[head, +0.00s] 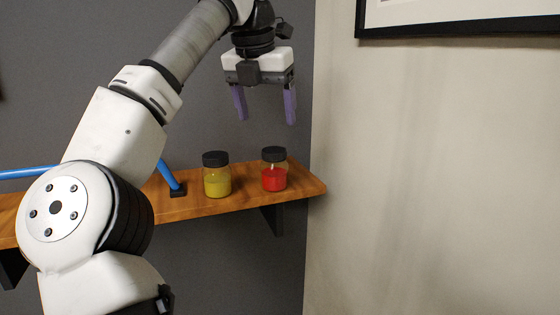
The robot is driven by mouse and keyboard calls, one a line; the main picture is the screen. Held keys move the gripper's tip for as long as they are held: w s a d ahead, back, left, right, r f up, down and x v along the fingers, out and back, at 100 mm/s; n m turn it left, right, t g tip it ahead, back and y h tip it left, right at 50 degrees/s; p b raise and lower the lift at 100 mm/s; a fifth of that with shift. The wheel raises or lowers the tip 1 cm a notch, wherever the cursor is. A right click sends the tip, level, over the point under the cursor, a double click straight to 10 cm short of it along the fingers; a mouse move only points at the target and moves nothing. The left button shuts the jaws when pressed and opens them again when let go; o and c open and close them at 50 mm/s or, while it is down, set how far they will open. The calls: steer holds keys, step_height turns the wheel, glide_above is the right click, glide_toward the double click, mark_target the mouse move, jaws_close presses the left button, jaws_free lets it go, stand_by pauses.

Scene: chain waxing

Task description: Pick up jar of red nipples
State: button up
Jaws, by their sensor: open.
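The jar of red nipples (274,178) stands upright at the right end of a wooden shelf in the head view. It is clear, with a black lid and red contents in its lower part. My gripper (266,118) hangs above the jar, pointing down, with its two purple fingers spread apart and nothing between them. A clear gap shows between the fingertips and the jar's lid. The jar is fully in view.
A similar jar with yellow contents (217,183) stands just left of the red one. A blue bar (168,174) with a dark foot is further left. The wooden shelf (303,184) ends near a pale wall. A framed picture (450,18) hangs upper right.

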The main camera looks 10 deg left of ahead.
mark_target(272, 150)
steer(key=x, duration=0.8)
steer(key=shift+f, duration=0.2)
steer(key=shift+p+x, duration=1.4)
steer(key=shift+x, duration=1.3)
steer(key=shift+w+d, duration=0.1)
steer(key=shift+c, duration=0.2)
steer(key=shift+r, duration=0.1)
steer(key=c, duration=1.1)
